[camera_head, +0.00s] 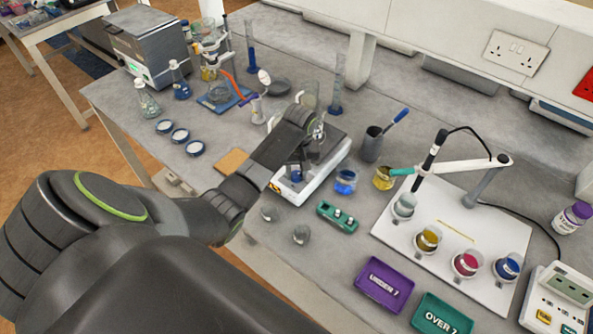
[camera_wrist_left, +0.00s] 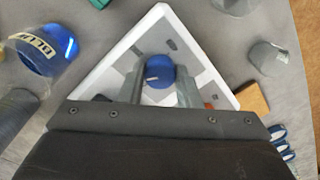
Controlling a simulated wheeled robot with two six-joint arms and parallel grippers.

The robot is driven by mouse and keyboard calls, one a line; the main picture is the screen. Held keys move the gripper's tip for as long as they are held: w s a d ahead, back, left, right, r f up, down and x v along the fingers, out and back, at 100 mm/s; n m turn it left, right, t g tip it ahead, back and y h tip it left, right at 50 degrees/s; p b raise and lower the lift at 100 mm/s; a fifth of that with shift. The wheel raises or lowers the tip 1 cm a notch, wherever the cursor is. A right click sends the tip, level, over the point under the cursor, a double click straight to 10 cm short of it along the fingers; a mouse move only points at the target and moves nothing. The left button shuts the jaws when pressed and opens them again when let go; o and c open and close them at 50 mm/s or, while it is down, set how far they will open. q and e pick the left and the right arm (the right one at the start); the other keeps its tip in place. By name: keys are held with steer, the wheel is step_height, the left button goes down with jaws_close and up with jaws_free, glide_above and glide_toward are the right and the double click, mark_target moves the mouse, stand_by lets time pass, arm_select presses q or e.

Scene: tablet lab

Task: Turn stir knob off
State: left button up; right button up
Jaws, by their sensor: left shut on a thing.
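The stirrer (camera_head: 322,180) is a white hotplate unit with a dark top, standing on the grey bench; its white body also shows in the wrist view (camera_wrist_left: 150,28). Its round blue stir knob (camera_wrist_left: 160,72) with a white pointer mark sits on the front panel; the knob is small in the head view (camera_head: 296,176). My left gripper (camera_wrist_left: 160,80) reaches down over the stirrer with one finger on each side of the knob, shut on it. The pointer mark faces left and slightly down in the wrist view. My right gripper is not in view.
A blue-filled beaker (camera_head: 345,182), a yellow-filled beaker (camera_head: 384,178) and a dark cup (camera_head: 372,143) stand right of the stirrer. A green block (camera_head: 337,217) and small glass pieces lie in front. A tan square (camera_head: 232,162) lies to the left. Purple (camera_head: 384,285) and green trays sit nearer.

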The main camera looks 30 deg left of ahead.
arm_select(q)
steer(key=n, duration=0.7)
steer(key=shift+w, duration=0.1)
steer(key=shift+a, duration=0.1)
stand_by(0.5)
steer(key=o, duration=1)
steer(key=shift+r, duration=0.1)
